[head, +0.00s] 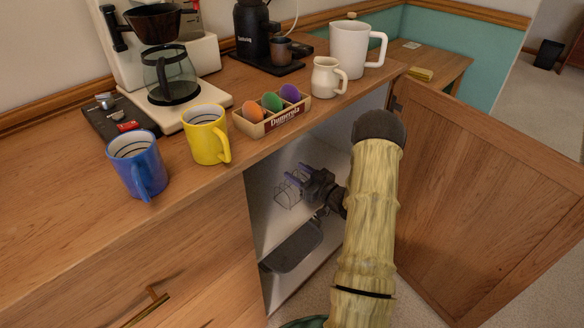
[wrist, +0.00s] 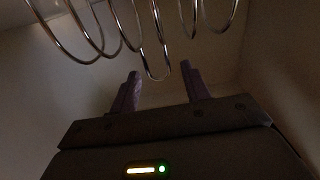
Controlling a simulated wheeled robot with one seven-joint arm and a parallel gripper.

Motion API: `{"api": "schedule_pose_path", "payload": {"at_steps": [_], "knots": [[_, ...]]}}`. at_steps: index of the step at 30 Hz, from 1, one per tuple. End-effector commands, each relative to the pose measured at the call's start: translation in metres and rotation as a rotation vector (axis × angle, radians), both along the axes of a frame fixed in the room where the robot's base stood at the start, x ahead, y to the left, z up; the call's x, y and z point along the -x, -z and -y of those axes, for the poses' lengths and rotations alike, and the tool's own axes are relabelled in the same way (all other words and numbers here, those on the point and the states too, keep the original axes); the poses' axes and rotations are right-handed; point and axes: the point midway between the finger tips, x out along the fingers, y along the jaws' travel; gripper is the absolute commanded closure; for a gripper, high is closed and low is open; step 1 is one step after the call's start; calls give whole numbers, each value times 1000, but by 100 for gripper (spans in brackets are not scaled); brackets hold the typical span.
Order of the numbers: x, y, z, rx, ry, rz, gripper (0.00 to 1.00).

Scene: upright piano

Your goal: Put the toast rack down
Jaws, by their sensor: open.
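The toast rack (head: 287,196) is a thin wire rack inside the open cabinet, just beyond my gripper (head: 293,178) in the head view. In the wrist view its shiny wire loops (wrist: 153,40) hang across the top of the picture. My gripper, with purple fingers, also shows in the wrist view (wrist: 159,80). Its fingers are spread, with a gap between them. One loop's end lies in line with this gap, but neither finger visibly closes on wire. I cannot tell whether they touch, or exactly what the rack rests on.
The wooden cabinet door (head: 480,190) stands open at right. A dark tray-like thing (head: 293,246) is below my gripper. The countertop (head: 60,235) above holds a blue mug (head: 137,163), a yellow mug (head: 205,135), an egg tray (head: 273,123), jugs and coffee machines.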

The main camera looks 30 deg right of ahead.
Motion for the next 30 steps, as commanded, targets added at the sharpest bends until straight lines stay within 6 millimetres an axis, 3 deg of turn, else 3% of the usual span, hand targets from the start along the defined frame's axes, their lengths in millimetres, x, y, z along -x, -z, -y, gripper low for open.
{"api": "schedule_pose_path", "payload": {"at_steps": [6,13,30], "knots": [[42,-3,16,-2,5,-2,53],[76,-1,28,-2,2,-1,53],[83,0,30,-1,0,2,53]]}}
